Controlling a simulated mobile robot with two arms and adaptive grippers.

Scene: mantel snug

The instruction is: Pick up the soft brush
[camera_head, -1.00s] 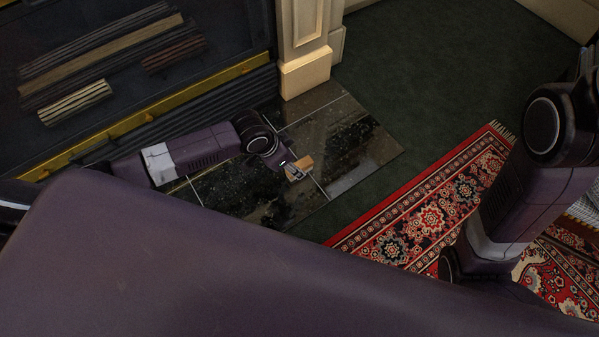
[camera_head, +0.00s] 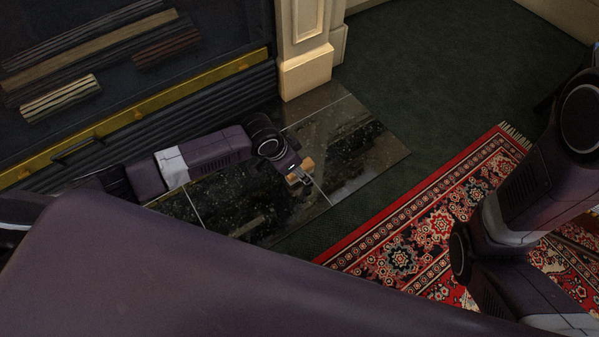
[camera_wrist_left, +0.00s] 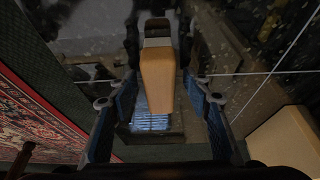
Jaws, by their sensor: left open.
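The soft brush (camera_wrist_left: 157,80) has a light wooden handle with a dark part at its far end. In the left wrist view it lies between the two blue-padded fingers of my open left gripper (camera_wrist_left: 160,115), with gaps on both sides. In the head view a small piece of its wood (camera_head: 302,166) shows beside my left gripper (camera_head: 297,177), low over the dark stone hearth. The rest of the brush is hidden there. My right arm shows at the right of the head view, but its gripper is not visible.
The glossy hearth (camera_head: 345,160) has free room right of the gripper. A cream pillar (camera_head: 304,60) stands behind it. A fireplace with logs (camera_head: 60,98) and a brass bar (camera_head: 150,112) is at left. A red patterned rug (camera_head: 430,225) lies on dark carpet (camera_head: 430,70).

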